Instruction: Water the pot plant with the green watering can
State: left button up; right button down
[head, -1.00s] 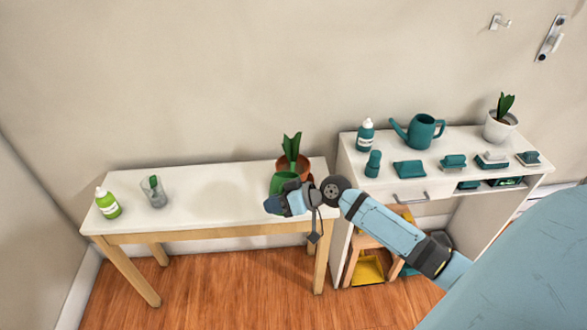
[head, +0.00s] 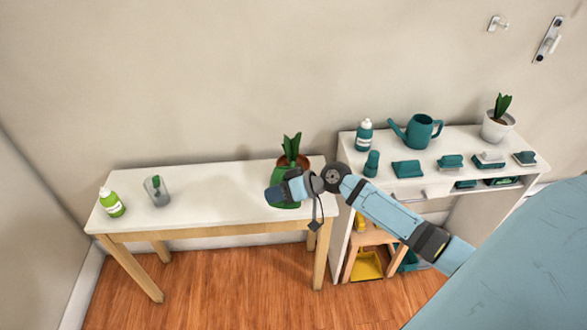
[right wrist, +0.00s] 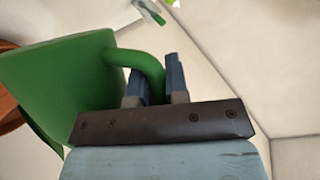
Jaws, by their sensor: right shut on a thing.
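The green watering can (head: 287,205) is partly hidden behind my right gripper (head: 277,194) in the head view. In the right wrist view, the fingers of my right gripper (right wrist: 155,78) are shut on the can's curved handle, with the green body (right wrist: 62,75) to their left. The pot plant, in a terracotta pot (head: 284,161) with upright green leaves (head: 291,146), stands at the right back of the wooden-legged table, just behind the can. Part of an orange-brown surface, likely this pot, shows at the left edge of the wrist view. Whether water flows cannot be seen. My left gripper is out of view.
A white cabinet (head: 440,185) at right holds a teal watering can (head: 417,130), teal bottle (head: 364,136) and another plant in a white pot (head: 498,127).

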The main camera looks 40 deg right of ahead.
aim_at(283, 205)
jog(key=shift+n+t+h, duration=0.3)
jog(key=shift+n+t, duration=0.1)
jog(key=shift+n, duration=0.3)
jog(key=f+b, duration=0.3)
jog(key=f, duration=0.1)
jog(key=shift+s+a, duration=0.35)
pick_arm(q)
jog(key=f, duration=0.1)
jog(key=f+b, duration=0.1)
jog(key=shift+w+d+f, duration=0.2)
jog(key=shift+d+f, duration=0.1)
pick_arm(e)
jog(key=shift+a+f, duration=0.1)
jog(key=shift+f, duration=0.2)
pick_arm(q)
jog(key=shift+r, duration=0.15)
